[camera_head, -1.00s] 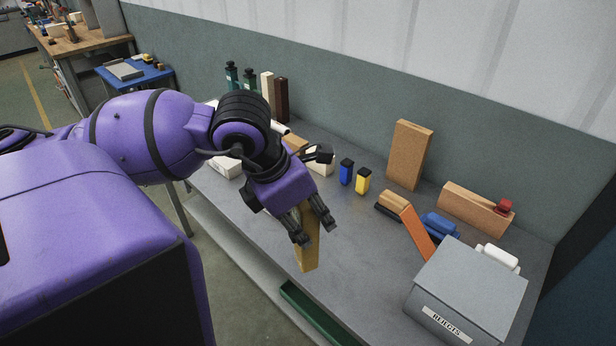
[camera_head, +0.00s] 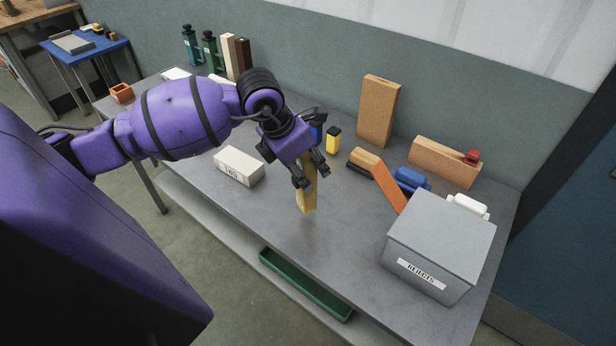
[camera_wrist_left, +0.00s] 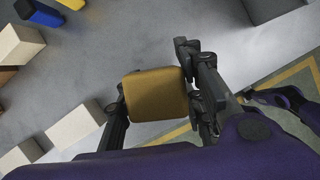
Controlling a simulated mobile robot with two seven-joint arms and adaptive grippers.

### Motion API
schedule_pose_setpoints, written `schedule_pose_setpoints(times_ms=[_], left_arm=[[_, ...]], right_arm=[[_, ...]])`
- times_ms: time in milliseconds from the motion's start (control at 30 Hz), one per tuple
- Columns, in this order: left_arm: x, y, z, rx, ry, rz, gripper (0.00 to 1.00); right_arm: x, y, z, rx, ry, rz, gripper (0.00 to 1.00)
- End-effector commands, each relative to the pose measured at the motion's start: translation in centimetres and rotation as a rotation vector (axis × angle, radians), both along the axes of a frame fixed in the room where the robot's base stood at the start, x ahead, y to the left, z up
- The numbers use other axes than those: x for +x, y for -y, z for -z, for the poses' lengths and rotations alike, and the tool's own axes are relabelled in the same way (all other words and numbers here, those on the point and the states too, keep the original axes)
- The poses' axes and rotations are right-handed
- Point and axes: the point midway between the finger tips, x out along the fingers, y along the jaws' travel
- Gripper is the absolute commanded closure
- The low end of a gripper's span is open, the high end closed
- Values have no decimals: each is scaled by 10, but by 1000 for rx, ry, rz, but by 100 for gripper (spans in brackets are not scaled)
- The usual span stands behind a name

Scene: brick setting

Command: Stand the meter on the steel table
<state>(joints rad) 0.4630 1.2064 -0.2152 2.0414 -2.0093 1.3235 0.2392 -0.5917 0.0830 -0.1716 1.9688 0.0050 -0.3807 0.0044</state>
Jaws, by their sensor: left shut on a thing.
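My left gripper (camera_head: 311,179) is shut on a mustard-yellow oblong block, taken to be the meter (camera_head: 307,197). The meter hangs nearly upright below the fingers, over the front middle of the steel table (camera_head: 260,215). Whether its lower end touches the table I cannot tell. In the left wrist view the meter (camera_wrist_left: 157,95) shows its flat end between the two fingers; no dial or screen is visible.
A white box (camera_head: 239,166) stands left of the meter. A yellow black-topped item (camera_head: 333,140) and an orange sloping piece (camera_head: 390,188) lie behind and right. The grey rejects box (camera_head: 440,240) is at the right. A green tray (camera_head: 305,285) sits below the front edge.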

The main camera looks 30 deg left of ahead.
Motion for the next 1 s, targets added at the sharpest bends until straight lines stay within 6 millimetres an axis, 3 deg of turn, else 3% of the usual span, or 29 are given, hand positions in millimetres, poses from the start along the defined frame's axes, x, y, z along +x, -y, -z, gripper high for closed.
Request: schedule_pose_setpoints(times_ms=[267,667,700,833,1000], left_arm=[[6,-1,35,-2,0,-1,100],[6,-1,42,0,-1,0,100],[5,-1,42,0,-2,0,62],[6,-1,41,0,-1,0,46],[6,-1,41,0,0,0,46]], right_arm=[[-2,2,2,-7,-6,-9,100],[-5,-2,6,1,-13,-6,100],[-4,-2,5,2,-11,-5,100],[-2,-4,4,7,-7,0,100],[0,-4,1,8,-1,3,100]])
